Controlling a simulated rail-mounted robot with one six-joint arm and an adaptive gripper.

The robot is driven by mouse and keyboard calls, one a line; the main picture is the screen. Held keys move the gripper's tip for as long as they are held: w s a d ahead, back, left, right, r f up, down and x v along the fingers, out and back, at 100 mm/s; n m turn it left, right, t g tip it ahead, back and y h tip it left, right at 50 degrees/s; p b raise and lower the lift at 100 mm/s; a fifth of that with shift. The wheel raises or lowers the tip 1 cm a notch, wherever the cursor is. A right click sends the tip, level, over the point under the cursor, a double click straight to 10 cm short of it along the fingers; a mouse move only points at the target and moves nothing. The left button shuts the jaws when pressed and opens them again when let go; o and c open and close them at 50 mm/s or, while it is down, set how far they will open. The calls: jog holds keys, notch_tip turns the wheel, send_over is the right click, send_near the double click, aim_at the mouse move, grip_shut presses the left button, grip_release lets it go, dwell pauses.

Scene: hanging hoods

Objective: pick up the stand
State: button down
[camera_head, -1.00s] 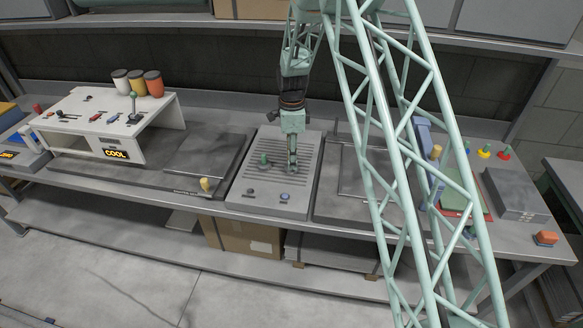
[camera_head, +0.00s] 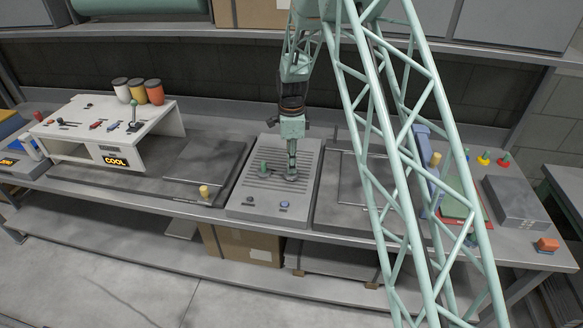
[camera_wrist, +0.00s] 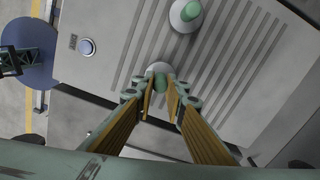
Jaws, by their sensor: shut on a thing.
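My gripper (camera_head: 291,165) points down over the slotted grey panel and is shut on a small stand with a round pale base (camera_head: 291,177). In the wrist view the stand's green top (camera_wrist: 160,84) sits between the two fingertips, and the pale base (camera_wrist: 159,67) shows just beyond them. I cannot tell whether the base touches the panel. A second, similar stand with a green knob (camera_head: 263,167) stands upright on the panel to the left of my gripper; it also shows in the wrist view (camera_wrist: 187,12).
The panel (camera_head: 243,204) carries a blue button (camera_head: 284,205). A white console (camera_head: 150,125) with three cups stands to the left. A yellow knob (camera_head: 204,190) is left of the panel; a grey box (camera_head: 515,199) lies far right. The bench front is mostly clear.

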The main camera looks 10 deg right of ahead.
jog(key=shift+r, duration=1.35)
jog(key=s+d+r, duration=0.1)
jog(key=s, duration=1.5)
jog(key=shift+r, duration=0.25)
jog(key=shift+w+a, duration=0.1)
